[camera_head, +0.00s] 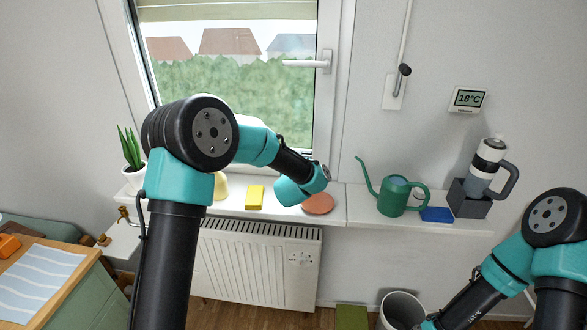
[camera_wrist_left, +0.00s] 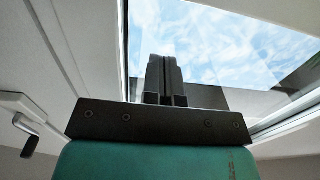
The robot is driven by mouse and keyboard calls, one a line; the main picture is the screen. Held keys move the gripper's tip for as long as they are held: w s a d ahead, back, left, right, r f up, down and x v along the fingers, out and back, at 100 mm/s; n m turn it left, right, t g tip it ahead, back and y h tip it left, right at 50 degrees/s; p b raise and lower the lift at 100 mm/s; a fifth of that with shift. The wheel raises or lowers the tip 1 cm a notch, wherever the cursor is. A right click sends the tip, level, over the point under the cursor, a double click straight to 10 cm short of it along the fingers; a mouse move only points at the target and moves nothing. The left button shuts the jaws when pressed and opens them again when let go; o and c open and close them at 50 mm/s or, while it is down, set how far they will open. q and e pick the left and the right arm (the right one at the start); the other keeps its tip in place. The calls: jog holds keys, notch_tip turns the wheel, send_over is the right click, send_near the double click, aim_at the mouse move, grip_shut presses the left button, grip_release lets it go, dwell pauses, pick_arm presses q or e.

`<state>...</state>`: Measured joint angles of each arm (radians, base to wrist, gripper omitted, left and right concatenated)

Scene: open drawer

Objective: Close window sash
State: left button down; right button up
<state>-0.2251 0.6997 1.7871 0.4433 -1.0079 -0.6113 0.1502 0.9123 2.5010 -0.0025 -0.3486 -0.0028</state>
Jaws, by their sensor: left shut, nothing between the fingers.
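The window sash (camera_head: 326,100) has a white frame around a large pane, with houses and a hedge seen through it. Its white handle (camera_head: 308,64) sticks out level to the left from the frame's right side. I cannot tell from these views how far the sash stands open. My left arm crosses in front of the lower pane, and its fingers are hidden in the head view. In the left wrist view my left gripper (camera_wrist_left: 165,72) is shut and empty, in front of the glass with sky behind. My right arm runs off the bottom right; its gripper is out of view.
The sill (camera_head: 345,215) holds a potted plant (camera_head: 131,152), a yellow block (camera_head: 254,197), a pinkish disc (camera_head: 317,204), a green watering can (camera_head: 393,195), a blue item (camera_head: 436,214) and a flask (camera_head: 486,165). A crank (camera_head: 403,71) hangs right of the window. A radiator (camera_head: 257,265) is below.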

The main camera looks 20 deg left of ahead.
pick_arm(q)
jog(key=s, duration=0.7)
jog(key=shift+s+d, duration=0.15)
jog(key=shift+d, duration=0.25)
